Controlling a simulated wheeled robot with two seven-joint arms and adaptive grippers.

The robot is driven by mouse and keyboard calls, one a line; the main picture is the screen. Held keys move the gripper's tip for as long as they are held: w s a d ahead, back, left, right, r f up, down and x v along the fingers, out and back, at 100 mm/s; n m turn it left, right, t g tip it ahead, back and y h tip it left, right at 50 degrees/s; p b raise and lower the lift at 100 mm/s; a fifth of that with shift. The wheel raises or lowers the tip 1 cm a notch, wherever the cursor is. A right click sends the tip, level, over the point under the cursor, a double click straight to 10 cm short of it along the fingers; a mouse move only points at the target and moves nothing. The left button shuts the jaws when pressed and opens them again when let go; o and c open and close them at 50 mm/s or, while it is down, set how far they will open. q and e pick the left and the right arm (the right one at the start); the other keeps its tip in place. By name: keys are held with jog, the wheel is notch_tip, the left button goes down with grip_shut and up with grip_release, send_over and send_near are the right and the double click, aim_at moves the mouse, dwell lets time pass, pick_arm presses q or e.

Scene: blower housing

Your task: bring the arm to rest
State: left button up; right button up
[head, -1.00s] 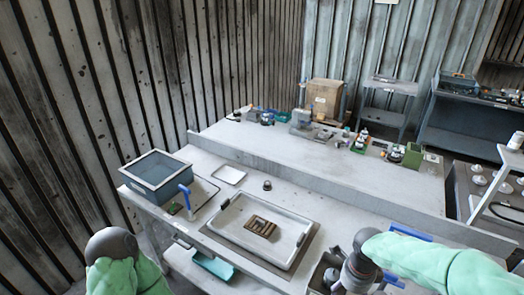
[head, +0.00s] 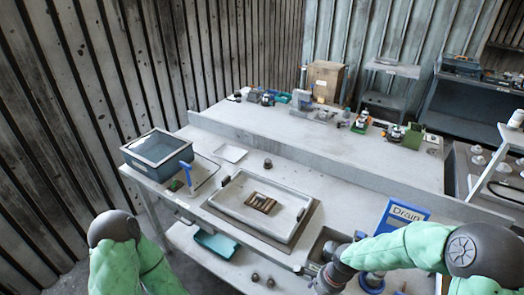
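My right arm (head: 410,248) comes in from the right in a green sleeve with a dark round joint. Its dark wrist and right gripper (head: 326,282) point down at the bottom edge, beside a grey bin (head: 322,243) at the table front. The fingertips are not clear, so I cannot tell if they are open. My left arm (head: 125,262) shows only a green sleeve and a dark rounded joint at lower left; its gripper is out of view.
A tray (head: 228,208) holding a brown slatted block (head: 262,202) lies on the table. A water-filled basin (head: 156,152) stands left, near a blue handle (head: 187,174). A blue "Drain" sign (head: 403,214) stands by my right arm. Small parts line the back ledge.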

jog(key=s+a+f+n+b, duration=0.1)
jog(key=s+a+f+n, duration=0.1)
jog(key=f, duration=0.4)
jog(key=s+a+f+n+y+b, duration=0.1)
jog(key=s+a+f+n, duration=0.1)
jog(key=s+f+n, duration=0.2)
jog(key=s+a+f+n+b, duration=0.2)
jog(key=f+n, duration=0.4)
jog(key=f, duration=0.3)
jog(key=shift+s+a+f+n, duration=0.15)
jog(key=shift+s+a+n, duration=0.35)
jog(key=shift+s, duration=0.6)
